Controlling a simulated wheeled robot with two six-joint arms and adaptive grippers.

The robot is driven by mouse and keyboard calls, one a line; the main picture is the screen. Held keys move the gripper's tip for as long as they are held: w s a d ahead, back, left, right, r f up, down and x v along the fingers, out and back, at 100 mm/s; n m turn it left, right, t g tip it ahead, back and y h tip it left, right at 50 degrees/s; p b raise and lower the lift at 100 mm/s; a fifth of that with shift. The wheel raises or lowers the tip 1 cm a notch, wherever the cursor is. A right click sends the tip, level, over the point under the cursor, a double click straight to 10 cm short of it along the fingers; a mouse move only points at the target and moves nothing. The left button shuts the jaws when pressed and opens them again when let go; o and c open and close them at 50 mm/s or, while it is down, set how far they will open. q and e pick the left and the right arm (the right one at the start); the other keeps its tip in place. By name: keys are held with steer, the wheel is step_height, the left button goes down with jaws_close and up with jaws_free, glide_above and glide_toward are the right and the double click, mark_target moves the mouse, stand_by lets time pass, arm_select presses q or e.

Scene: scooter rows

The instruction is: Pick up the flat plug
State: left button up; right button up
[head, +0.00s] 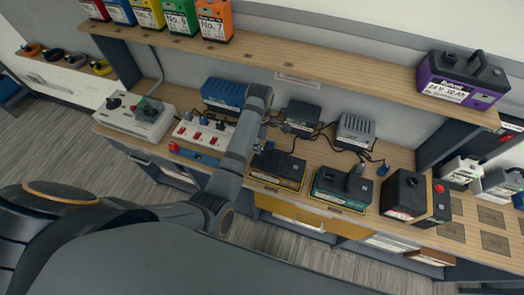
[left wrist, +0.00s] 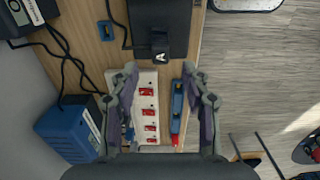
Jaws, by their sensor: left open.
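My left gripper (left wrist: 163,92) is open and empty in the left wrist view. Its fingers are spread over the white power strip (left wrist: 147,80) with red switches, one finger near the blue bar with a red end (left wrist: 177,100). In the head view the strip (head: 212,127) is partly behind my left arm. A dark plug marked with a white A (left wrist: 160,46) is at the edge of a black battery (left wrist: 158,18), ahead of the fingers and apart from them. I cannot tell which plug is the flat one. My right gripper is not in view.
A blue charger (left wrist: 68,130) stands beside the strip, its cable on the bench. More batteries (head: 341,187) line the front edge; chargers (head: 355,131) stand behind. A blue plug (head: 383,169) stands between them. The shelf (head: 330,70) overhangs the back and carries a purple battery (head: 463,80).

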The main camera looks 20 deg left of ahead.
mark_target(262, 149)
arm_select(q)
steer(key=shift+d+f, duration=0.1)
steer(key=shift+f, duration=0.15)
steer(key=f, duration=0.1)
steer(key=f+p, duration=0.2)
steer(key=f, duration=0.1)
steer(key=shift+s+d, duration=0.1)
steer(key=shift+d, duration=0.2)
steer(key=shift+f, duration=0.45)
jaws_close()
